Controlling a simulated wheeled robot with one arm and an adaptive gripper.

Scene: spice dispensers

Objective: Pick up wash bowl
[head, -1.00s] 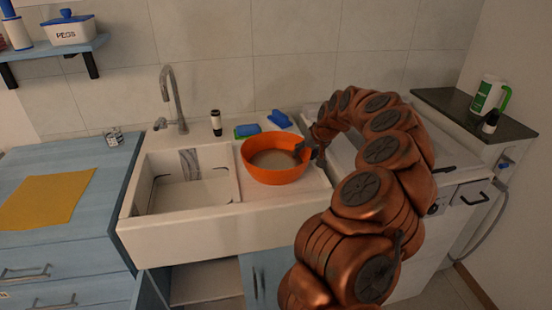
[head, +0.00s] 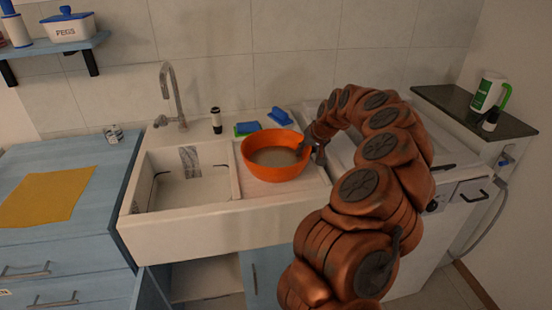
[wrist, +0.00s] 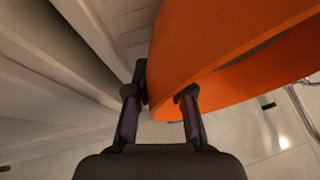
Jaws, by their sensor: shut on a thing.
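The wash bowl (head: 272,183) is orange and round, with a greyish inside. In the head view it is upright over the drainboard right of the sink basin; I cannot tell if its base touches the surface. My gripper (head: 312,151) is at the bowl's right rim. In the wrist view the orange bowl wall (wrist: 215,50) runs between the two fingers of my gripper (wrist: 162,97), which are shut on it.
The white sink basin (head: 190,190) with its faucet (head: 172,95) is left of the bowl. A green-and-blue sponge (head: 247,128), a blue brush (head: 281,116) and a dark-topped bottle (head: 216,121) stand behind. A washing machine (head: 455,190) is at right.

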